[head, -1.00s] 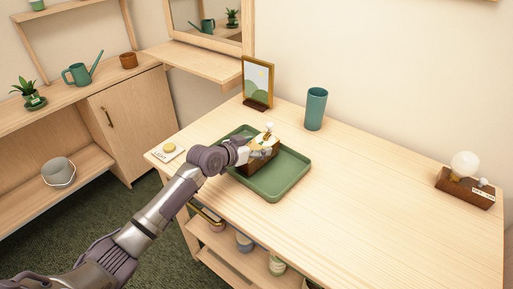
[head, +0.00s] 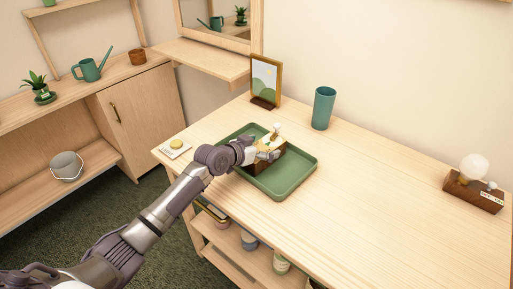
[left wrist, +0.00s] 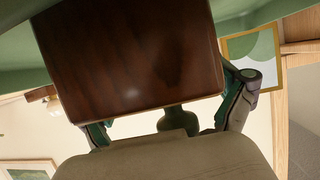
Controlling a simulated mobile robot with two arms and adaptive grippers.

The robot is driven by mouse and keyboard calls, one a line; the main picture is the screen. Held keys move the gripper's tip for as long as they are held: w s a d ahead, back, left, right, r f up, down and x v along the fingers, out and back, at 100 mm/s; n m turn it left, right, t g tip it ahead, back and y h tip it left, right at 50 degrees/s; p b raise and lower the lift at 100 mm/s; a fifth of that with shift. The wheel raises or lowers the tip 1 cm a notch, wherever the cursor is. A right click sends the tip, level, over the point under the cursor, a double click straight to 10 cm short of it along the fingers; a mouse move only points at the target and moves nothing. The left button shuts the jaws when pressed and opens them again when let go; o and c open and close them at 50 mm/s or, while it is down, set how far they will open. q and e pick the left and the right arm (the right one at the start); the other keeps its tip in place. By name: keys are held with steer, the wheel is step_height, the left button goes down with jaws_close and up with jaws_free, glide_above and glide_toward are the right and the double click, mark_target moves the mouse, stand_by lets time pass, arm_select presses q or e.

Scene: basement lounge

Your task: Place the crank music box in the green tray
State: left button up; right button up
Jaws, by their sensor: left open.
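The crank music box (head: 267,163) is a dark brown wooden block with a pale top and a small light knob. It sits inside the green tray (head: 284,190), toward its back left part. My left gripper (head: 262,152) is at the box, with its fingers open around it. In the left wrist view the box's brown face (left wrist: 130,55) fills the upper middle, and the open fingers (left wrist: 168,118) show on both sides of it. Whether the fingers touch the box is hard to tell. My right gripper is not in view.
A picture frame (head: 265,80) and a teal cup (head: 323,108) stand behind the tray. A card with a yellow button (head: 175,147) lies to its left. A bulb lamp on a brown base (head: 473,188) is at far right. The table's middle right is clear.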

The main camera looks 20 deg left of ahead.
arm_select(q)
steer(key=v, duration=1.2)
steer(key=shift+f, duration=0.1)
